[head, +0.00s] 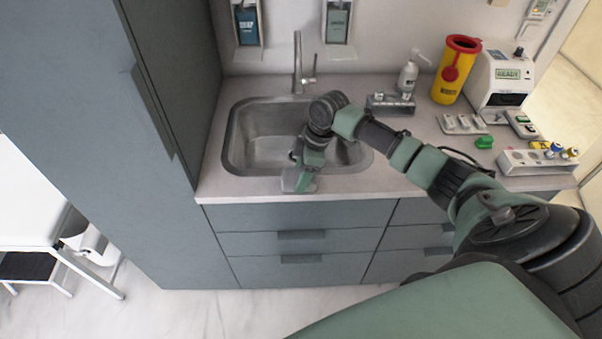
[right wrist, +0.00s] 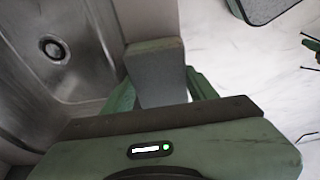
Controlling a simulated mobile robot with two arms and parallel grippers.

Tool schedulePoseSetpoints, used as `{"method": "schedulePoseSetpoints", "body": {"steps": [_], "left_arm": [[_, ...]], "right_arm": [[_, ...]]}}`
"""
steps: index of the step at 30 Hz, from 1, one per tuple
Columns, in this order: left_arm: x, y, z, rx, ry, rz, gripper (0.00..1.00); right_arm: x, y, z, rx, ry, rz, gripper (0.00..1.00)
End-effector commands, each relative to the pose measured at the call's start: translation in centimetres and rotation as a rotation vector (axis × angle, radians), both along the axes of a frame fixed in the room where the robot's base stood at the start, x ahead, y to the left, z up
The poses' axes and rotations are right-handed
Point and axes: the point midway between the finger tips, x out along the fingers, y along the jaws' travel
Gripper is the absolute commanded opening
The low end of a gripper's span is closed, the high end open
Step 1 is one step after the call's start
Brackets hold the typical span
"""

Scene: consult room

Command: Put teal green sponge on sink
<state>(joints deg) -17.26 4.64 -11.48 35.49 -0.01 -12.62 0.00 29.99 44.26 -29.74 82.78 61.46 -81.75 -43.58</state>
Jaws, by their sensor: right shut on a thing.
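My right gripper (head: 302,181) is shut on a small block, the sponge (right wrist: 157,82), at the sink's front rim. In the right wrist view the sponge has a broad grey face and a dull green strip along its far edge. A green finger shows on each side of it. In the head view the gripper mostly hides it. The steel sink (head: 262,155) is set in the counter behind the gripper; its basin looks empty. In the right wrist view the sink (right wrist: 85,75) with its drain lies left of the sponge. I cannot tell if the sponge touches the counter. My left gripper is out of view.
A faucet (head: 299,75) stands behind the sink. Right of it are a pump bottle (head: 408,75), a yellow bin (head: 453,72), a white device (head: 503,82), a small green thing (head: 484,142) and a vial rack (head: 535,162). A tall cabinet (head: 95,140) borders the left side.

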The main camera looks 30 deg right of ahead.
Motion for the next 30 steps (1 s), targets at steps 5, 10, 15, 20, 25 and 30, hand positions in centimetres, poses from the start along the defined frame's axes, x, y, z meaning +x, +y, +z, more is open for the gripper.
{"method": "schedulePoseSetpoints", "body": {"steps": [5, 10, 15, 20, 25, 30], "left_arm": [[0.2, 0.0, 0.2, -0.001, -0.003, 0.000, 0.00], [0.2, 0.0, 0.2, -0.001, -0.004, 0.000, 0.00], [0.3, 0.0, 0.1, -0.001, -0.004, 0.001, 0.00], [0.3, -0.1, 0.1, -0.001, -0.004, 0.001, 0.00], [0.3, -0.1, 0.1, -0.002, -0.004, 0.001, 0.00], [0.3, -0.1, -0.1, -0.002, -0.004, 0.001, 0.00]], "right_arm": [[0.0, 0.0, -0.9, -0.001, -0.001, 0.001, 0.25], [0.0, 0.0, -0.8, -0.001, -0.001, 0.001, 0.25], [0.0, 0.0, -1.1, -0.001, -0.001, 0.000, 0.69], [0.0, 0.0, -1.1, -0.001, -0.001, 0.000, 0.79], [0.0, 0.0, -1.0, -0.001, -0.001, 0.001, 0.79], [-0.1, -0.3, 0.0, -0.002, -0.003, 0.001, 0.79]]}}
